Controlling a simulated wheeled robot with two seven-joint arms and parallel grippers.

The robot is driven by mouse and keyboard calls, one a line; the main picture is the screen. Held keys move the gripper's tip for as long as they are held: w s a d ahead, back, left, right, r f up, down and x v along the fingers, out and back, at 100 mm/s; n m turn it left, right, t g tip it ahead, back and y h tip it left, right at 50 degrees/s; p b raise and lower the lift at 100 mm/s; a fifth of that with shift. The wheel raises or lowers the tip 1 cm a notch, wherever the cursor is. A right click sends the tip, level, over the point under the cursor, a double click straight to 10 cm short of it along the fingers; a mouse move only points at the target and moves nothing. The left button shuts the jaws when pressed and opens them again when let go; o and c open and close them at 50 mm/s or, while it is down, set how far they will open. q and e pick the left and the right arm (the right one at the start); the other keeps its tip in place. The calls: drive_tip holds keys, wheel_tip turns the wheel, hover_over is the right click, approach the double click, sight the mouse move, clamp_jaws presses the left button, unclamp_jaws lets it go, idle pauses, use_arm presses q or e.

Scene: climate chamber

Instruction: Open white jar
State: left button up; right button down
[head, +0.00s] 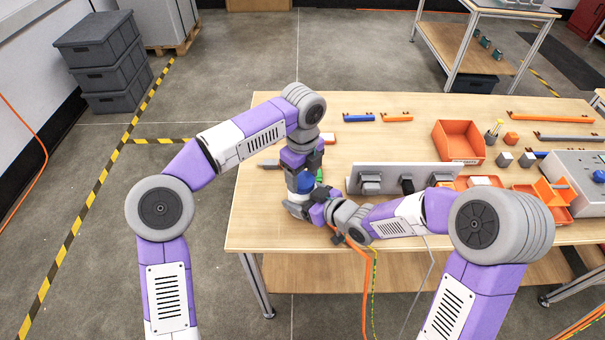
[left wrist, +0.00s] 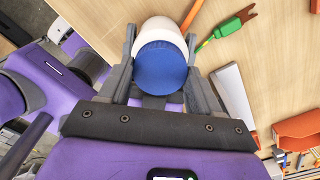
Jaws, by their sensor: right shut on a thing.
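The white jar (left wrist: 162,30) has a ribbed blue lid (left wrist: 163,67), which also shows in the head view (head: 305,183). It stands near the left end of the wooden table. My left gripper (head: 304,184) points down over the lid. In the left wrist view its two fingers (left wrist: 162,60) are spread on either side of the lid; contact is hard to make out. My right gripper (head: 300,207) comes in low from the right and is shut on the jar's body. Most of the body is hidden in the head view by the grippers.
A green cable connector (head: 320,175) lies close to the jar. A grey panel (head: 405,176) stands to the right. An orange bin (head: 458,142) and a control box (head: 575,178) are further right. The back left of the wooden table (head: 265,120) is fairly clear.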

use_arm(q)
drive_tip(key=c, duration=0.3)
drive_tip(key=n, duration=0.6)
drive_tip(key=shift+n, duration=0.4)
drive_tip(key=o, duration=1.1)
drive_tip(key=shift+o, duration=0.2)
drive_tip(key=shift+r, duration=0.1)
drive_tip(key=shift+r, duration=2.2)
use_arm(e)
unclamp_jaws()
